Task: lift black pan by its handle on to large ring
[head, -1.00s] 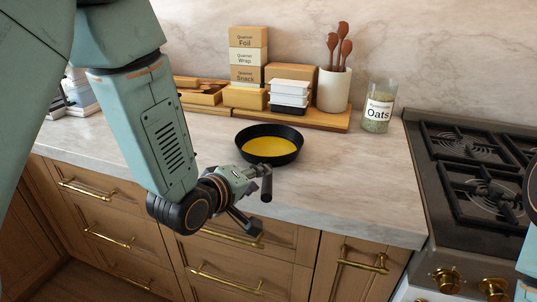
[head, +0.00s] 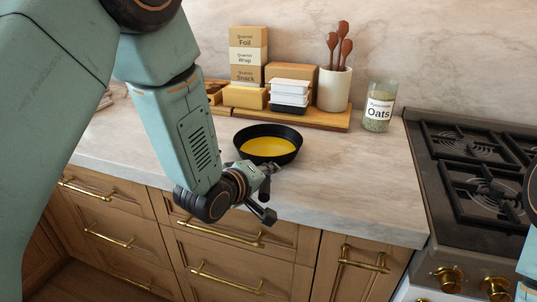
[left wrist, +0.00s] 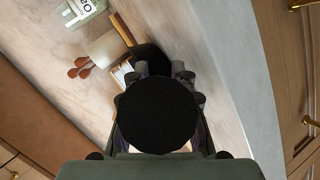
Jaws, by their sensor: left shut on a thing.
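The black pan (head: 269,130) with a yellow inside is at the counter's front part in the head view. I cannot tell whether its base touches the counter. Its handle points toward me, mostly hidden by my left gripper (head: 266,180), which is shut on it. In the left wrist view, a dark round shape covers the middle, and a dark part of the pan (left wrist: 152,58) shows beyond the fingers. Ringed burners under black grates (head: 483,192) are on the stove at the right; I cannot tell which is the large ring. My right gripper is out of view.
A wooden board (head: 325,121) with boxes, containers and a utensil crock (head: 334,90) stands behind the pan. An oats jar (head: 379,108) stands near the stove. The counter between pan and stove (head: 355,175) is clear. Brass-handled drawers are below.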

